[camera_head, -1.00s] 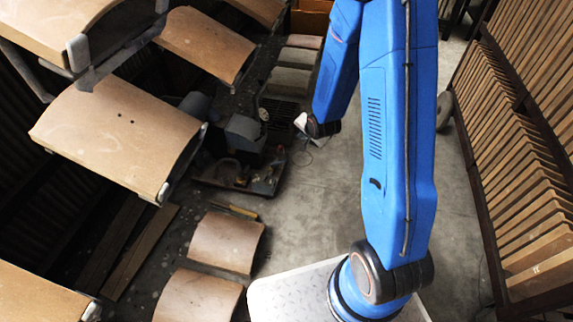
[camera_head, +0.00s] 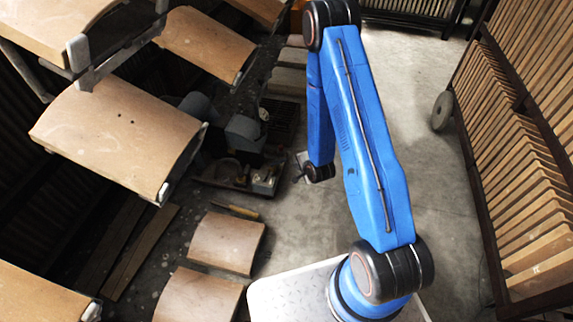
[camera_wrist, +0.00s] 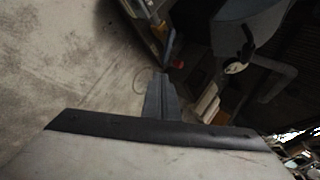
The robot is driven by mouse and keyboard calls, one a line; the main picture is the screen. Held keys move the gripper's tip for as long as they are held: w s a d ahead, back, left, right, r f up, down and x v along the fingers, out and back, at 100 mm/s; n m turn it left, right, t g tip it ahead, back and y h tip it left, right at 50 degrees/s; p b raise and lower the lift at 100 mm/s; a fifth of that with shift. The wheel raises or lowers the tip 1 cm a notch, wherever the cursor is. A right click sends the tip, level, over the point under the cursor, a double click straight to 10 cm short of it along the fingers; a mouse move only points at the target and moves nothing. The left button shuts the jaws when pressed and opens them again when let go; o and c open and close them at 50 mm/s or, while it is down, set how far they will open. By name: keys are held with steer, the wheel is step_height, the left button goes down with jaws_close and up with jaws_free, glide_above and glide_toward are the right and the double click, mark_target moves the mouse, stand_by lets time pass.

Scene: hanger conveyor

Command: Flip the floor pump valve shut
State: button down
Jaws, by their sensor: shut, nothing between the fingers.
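The floor pump (camera_head: 235,174) stands on the floor left of my arm in the head view, a dark low base with grey housings. In the wrist view, part of the machinery (camera_wrist: 248,18) fills the upper right as a dark grey body. A narrow grey upright piece (camera_wrist: 169,45) with a small orange-red spot beside it shows beyond my fingertips; I cannot tell whether it is the valve handle. My gripper (camera_wrist: 160,78) is shut and empty, apart from these parts in the picture. In the head view my gripper is small and dark by the pump's right side.
Curved brown boards (camera_head: 118,135) hang on carriers at the left. More curved boards (camera_head: 226,243) lie at the lower middle. A slatted wooden rack (camera_head: 515,170) stands at the right. Bare concrete floor (camera_head: 440,190) lies between the rack and my arm.

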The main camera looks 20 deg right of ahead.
steer(key=f, duration=0.1)
steer(key=s+f+m, duration=0.1)
steer(key=f, duration=0.1)
steer(key=shift+a, duration=0.15)
steer(key=shift+f, duration=0.1)
glide_toward(279, 163)
step_height(279, 163, down, 5)
steer(key=w+d, duration=0.2)
steer(key=w, duration=0.1)
steer(key=shift+w+d, duration=0.1)
steer(key=shift+w, duration=0.6)
